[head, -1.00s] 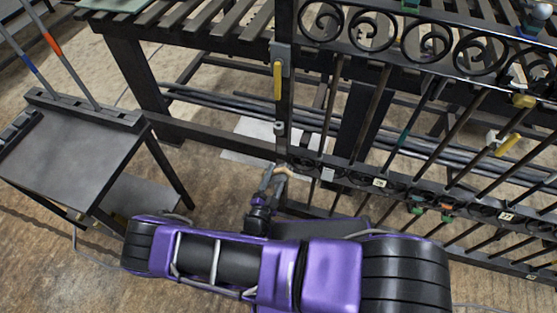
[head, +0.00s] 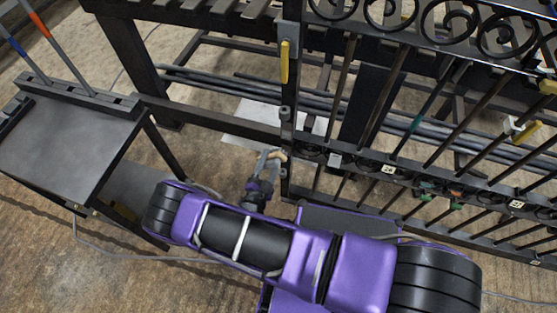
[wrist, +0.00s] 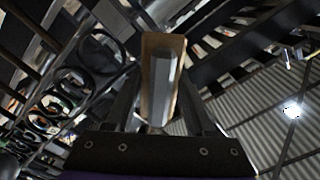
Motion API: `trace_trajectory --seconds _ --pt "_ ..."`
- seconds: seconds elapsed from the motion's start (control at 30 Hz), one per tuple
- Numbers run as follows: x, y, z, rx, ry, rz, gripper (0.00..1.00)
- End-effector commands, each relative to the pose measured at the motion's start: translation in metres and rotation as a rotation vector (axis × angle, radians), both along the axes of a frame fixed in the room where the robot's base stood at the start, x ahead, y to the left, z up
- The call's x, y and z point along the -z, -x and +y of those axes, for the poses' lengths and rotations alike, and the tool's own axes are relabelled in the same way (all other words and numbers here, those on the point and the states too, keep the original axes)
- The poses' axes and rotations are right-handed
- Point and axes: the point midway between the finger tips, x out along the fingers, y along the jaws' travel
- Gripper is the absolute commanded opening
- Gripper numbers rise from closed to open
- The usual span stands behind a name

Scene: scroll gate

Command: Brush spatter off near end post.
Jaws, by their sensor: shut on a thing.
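The near end post (head: 288,95) of the dark scroll gate (head: 430,172) stands upright, with a yellow-handled latch (head: 284,62) on its upper part. My gripper (head: 264,165) is low, just left of the post's lower part. It is shut on a brush (head: 277,155) with a tan wooden piece. In the wrist view, the brush's tan block and grey grip (wrist: 162,85) sit between the fingers, pointing away from the camera. I cannot tell whether the brush touches the post. Bristles and spatter are too small or hidden to make out.
A dark side table (head: 70,150) stands at the left, with a rack holding two long rods at its back edge. A slatted bench (head: 210,125) and long bars lie behind the gate. Pale sheets (head: 258,118) lie on the floor. Open floor shows at the lower left.

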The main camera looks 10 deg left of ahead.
Motion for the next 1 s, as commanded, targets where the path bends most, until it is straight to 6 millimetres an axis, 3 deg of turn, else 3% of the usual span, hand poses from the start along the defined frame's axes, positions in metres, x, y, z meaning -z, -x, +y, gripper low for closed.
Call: trace_trajectory --seconds 0.5,1.0 --pt "0.000 -0.049 -0.004 0.002 -0.001 -0.001 0.02" --pt "0.000 -0.057 -0.005 0.001 0.000 -0.001 0.02"
